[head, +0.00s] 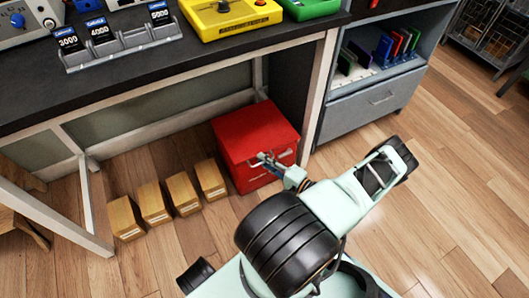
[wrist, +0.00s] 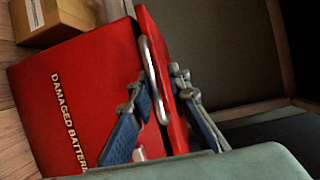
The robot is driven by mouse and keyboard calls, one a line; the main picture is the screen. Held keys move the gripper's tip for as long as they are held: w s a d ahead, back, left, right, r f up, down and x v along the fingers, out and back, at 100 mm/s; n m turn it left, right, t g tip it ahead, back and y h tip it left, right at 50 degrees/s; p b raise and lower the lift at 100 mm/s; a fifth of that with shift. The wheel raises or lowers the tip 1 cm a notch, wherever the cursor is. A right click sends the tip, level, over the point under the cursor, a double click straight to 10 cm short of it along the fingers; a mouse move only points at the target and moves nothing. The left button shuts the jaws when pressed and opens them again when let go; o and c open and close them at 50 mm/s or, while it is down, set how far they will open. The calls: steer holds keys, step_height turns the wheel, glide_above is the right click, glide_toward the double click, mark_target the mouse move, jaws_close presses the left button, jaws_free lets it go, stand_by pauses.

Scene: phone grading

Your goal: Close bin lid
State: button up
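The red bin (head: 255,140) stands on the floor under the right end of the workbench. Its front, lettered "DAMAGED BATTER...", shows in the wrist view (wrist: 75,95). Its red lid (head: 252,124) lies over the top in the head view, down or nearly so; I cannot tell if a small gap is left. A silver handle (wrist: 151,75) shows along the lid's edge. My gripper (head: 266,160) is at the bin's front upper edge. In the wrist view its blue fingers (wrist: 158,85) are apart, either side of the handle and lid edge; contact is unclear.
Several cardboard boxes (head: 155,201) stand in a row on the floor left of the bin. The bench leg (head: 318,95) and a grey cabinet (head: 370,105) are close on the right.

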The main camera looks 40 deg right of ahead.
step_height(320, 180, up, 8)
steer(key=shift+f, duration=0.1)
steer(key=shift+d, duration=0.1)
stand_by(0.4)
steer(key=s+d+f, duration=0.3)
steer(key=s+f, duration=0.3)
steer(key=f, duration=0.4)
steer(key=shift+s, duration=0.2)
stand_by(0.7)
steer(key=shift+d, duration=0.15)
